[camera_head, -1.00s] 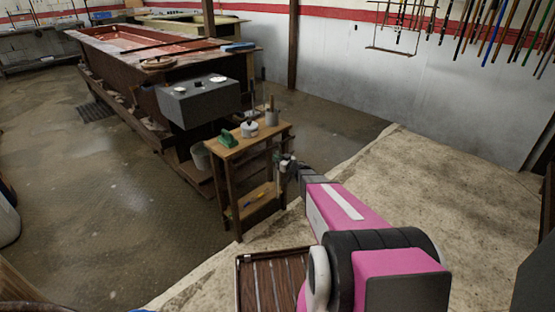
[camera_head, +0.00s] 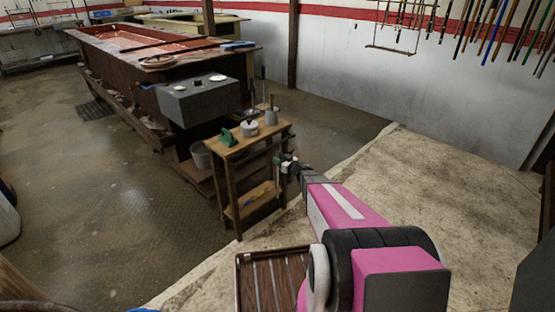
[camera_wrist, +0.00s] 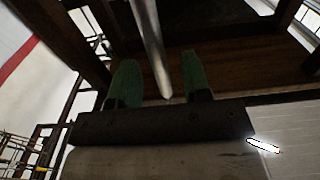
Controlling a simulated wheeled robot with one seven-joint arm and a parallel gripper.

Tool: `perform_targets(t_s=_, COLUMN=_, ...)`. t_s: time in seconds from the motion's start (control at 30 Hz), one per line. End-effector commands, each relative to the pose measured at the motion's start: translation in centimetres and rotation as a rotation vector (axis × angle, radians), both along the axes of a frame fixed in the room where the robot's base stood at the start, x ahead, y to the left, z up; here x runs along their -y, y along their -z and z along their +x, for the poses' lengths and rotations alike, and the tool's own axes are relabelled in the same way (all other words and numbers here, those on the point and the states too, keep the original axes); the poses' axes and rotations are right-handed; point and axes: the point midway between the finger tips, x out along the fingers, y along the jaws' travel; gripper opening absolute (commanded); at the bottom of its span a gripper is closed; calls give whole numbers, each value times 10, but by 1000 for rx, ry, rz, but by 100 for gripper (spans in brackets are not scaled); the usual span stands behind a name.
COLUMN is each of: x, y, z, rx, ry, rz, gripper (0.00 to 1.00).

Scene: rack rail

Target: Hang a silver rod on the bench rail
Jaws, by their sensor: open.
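My gripper (camera_head: 284,160) is beside the right side of the small wooden bench (camera_head: 231,190). In the wrist view, its two green fingers (camera_wrist: 157,88) stand apart. A silver rod (camera_wrist: 150,40) runs down between them, with clear gaps on both sides, and its pointed lower end shows near the palm. Its upper end leaves the picture, so I cannot see what it hangs from. A slatted or rod-filled tray (camera_head: 238,275) is at the bottom, with pale strips among brown ones.
A green object (camera_head: 226,138), a round lidded pot (camera_head: 249,128) and a grey cup (camera_head: 271,117) stand on the bench top. A large table with a grey box (camera_head: 198,101) is behind. Cues (camera_head: 490,30) hang on the right wall. The pale floor at right is clear.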

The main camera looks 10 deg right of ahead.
Motion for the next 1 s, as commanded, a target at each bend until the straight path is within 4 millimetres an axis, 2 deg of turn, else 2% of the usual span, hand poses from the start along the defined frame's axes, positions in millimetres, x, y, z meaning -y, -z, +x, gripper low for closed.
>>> perform_targets(t_s=0.3, x=35, y=0, z=-50, rx=0, ry=1, rz=0, gripper=44)
perform_targets(t_s=0.5, x=50, y=1, z=-71, rx=0, ry=0, rz=0, gripper=44)
perform_targets(t_s=0.67, x=55, y=2, z=-77, rx=0, ry=-1, rz=0, gripper=44)
perform_targets(t_s=1.0, x=56, y=2, z=-77, rx=0, ry=-1, rz=0, gripper=44)
